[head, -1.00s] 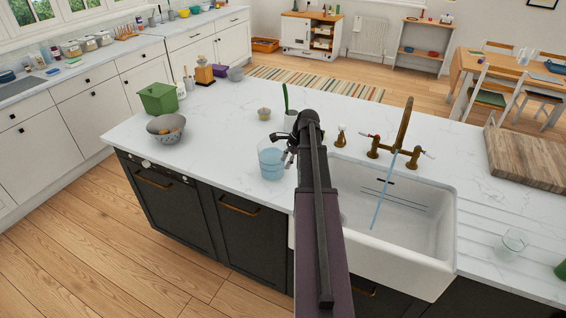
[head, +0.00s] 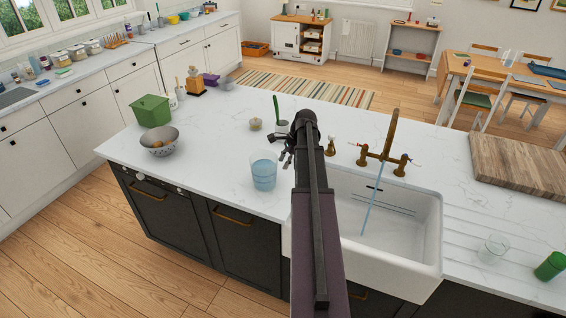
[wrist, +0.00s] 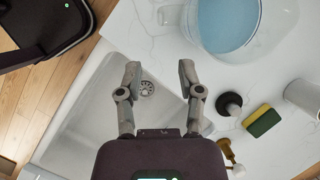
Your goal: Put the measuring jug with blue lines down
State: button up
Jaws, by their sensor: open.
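The clear measuring jug (head: 264,174) holds pale blue liquid and stands upright on the white worktop, left of the sink. Its lines are too small to make out. My gripper (head: 284,150) is just to its right, apart from it. In the wrist view the jug (wrist: 225,28) is at the top right, seen from above. My gripper (wrist: 160,75) is open there, with nothing between its fingers, and the jug lies outside them.
The white sink (head: 390,220) has a brass tap (head: 385,150) with water running. A green box (head: 152,111) and a colander (head: 160,141) stand at the left. A sponge (wrist: 262,121) lies near the sink. A glass (head: 493,248) and chopping board (head: 520,167) are at the right.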

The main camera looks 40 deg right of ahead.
dwell(0.7)
jog(key=w+a+f+n+g+h, duration=0.15)
jog(key=a+n, duration=0.85)
jog(key=a, duration=1.3)
jog(key=s+a+n+h, duration=0.1)
jog(key=s+a+n, duration=0.2)
jog(key=a+n, duration=0.3)
jog(key=s+a+n+g+h, duration=0.1)
jog(key=s+a+n, duration=0.2)
jog(key=a, duration=1.2)
jog(key=n, duration=0.3)
jog(key=shift+s+a+n, duration=0.2)
jog(key=shift+a+n, duration=0.05)
jog(key=shift+n, duration=0.05)
notch_tip(320, 180, down, 7)
jog(key=b, duration=0.7)
